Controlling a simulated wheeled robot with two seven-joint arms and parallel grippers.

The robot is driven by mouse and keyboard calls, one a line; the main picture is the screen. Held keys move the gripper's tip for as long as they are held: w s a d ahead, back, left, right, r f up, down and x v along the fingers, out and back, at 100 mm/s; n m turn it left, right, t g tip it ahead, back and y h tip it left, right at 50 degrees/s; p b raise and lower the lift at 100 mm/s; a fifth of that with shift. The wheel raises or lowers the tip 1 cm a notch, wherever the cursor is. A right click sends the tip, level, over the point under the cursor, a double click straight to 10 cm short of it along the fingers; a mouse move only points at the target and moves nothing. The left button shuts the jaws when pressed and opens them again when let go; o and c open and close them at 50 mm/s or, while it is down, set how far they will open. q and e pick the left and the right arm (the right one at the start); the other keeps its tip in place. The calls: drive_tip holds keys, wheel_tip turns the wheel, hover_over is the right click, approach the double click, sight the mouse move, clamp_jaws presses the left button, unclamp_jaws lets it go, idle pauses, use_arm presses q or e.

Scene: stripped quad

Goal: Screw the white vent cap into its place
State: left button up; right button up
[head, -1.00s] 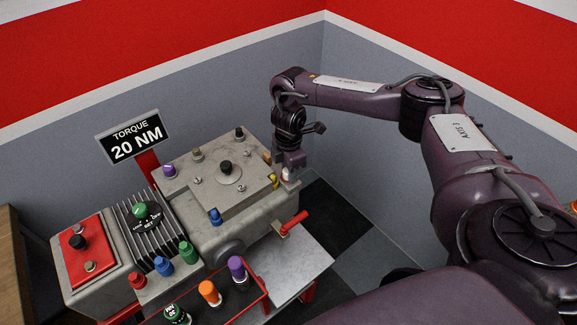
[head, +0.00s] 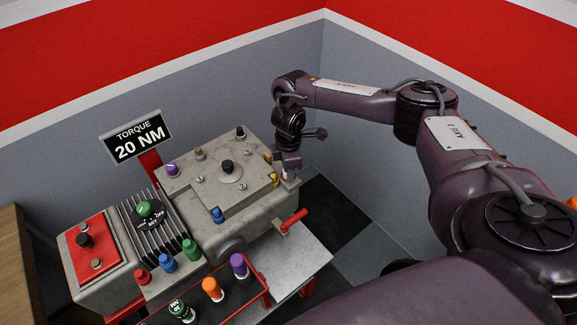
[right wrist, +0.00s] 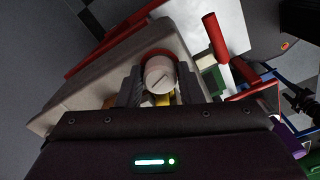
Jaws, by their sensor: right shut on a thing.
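The white vent cap (right wrist: 160,74) shows in the right wrist view between the two fingers of my right gripper (right wrist: 158,92). It has a dark line across its round top. In the head view my right gripper (head: 289,172) points down at the right edge of the grey housing (head: 205,205), and only a little of the cap shows under it. The gripper is shut on the cap. The seat under the cap is hidden, so I cannot tell how deep the cap sits. My left gripper is not in view.
Yellow (head: 274,180) and blue (head: 217,215) caps stand on the housing near its edges. A red-handled lever (head: 293,220) sticks out at the front right. A red-framed tray with orange (head: 212,289) and purple (head: 239,265) caps stands in front. A torque sign (head: 137,138) stands behind.

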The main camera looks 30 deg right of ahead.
drive_tip(key=shift+r+m+p, duration=0.15)
drive_tip(key=shift+m+p, duration=0.25)
drive_tip(key=shift+p, duration=0.2)
drive_tip(key=shift+m+p, duration=0.45)
drive_tip(key=shift+m, duration=0.15)
drive_tip(key=o, duration=0.9)
